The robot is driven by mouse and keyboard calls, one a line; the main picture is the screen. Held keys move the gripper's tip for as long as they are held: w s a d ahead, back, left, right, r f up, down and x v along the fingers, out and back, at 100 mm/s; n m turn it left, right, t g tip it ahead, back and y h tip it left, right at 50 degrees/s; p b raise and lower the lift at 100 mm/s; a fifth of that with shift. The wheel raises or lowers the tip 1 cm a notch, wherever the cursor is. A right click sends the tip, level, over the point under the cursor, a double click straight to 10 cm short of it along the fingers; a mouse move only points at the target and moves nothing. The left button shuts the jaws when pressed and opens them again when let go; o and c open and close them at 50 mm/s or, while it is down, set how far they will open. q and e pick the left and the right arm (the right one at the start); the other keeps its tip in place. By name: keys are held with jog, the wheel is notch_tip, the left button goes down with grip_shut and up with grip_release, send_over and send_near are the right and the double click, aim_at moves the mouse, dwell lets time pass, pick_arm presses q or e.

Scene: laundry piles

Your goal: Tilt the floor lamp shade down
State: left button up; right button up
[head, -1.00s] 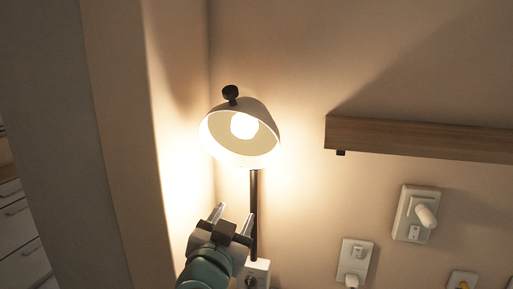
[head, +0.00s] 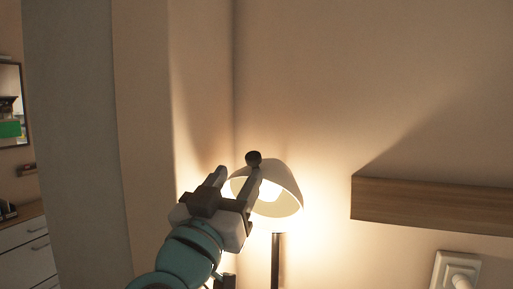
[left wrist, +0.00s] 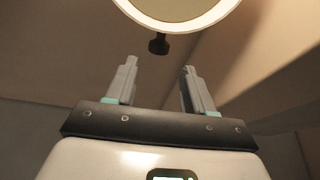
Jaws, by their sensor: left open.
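The lit floor lamp shade (head: 283,195) is pale and bell-shaped, with its glowing opening facing toward me and down to the left. A dark knob (head: 253,158) sits on its upper left rim. The dark pole (head: 277,262) runs down below it. My left gripper (head: 238,172) is open and empty, its fingers overlapping the shade's left side in the head view. In the left wrist view the shade's rim (left wrist: 178,24) and the knob (left wrist: 159,44) lie beyond the open fingertips, with the knob between them and apart from them. My right gripper is not in view.
A wooden wall shelf (head: 435,208) juts out to the right of the lamp. A wall corner and pillar (head: 140,150) stand close on the left, with drawers (head: 28,255) beyond.

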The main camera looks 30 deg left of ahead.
aim_at(252, 157)
pick_arm(q)
jog(key=p+x, duration=0.2)
jog(key=x, duration=0.7)
jog(key=shift+w, duration=0.25)
jog(key=shift+w+d, duration=0.1)
jog(key=shift+w, duration=0.1)
jog(key=shift+s, duration=0.1)
grip_shut()
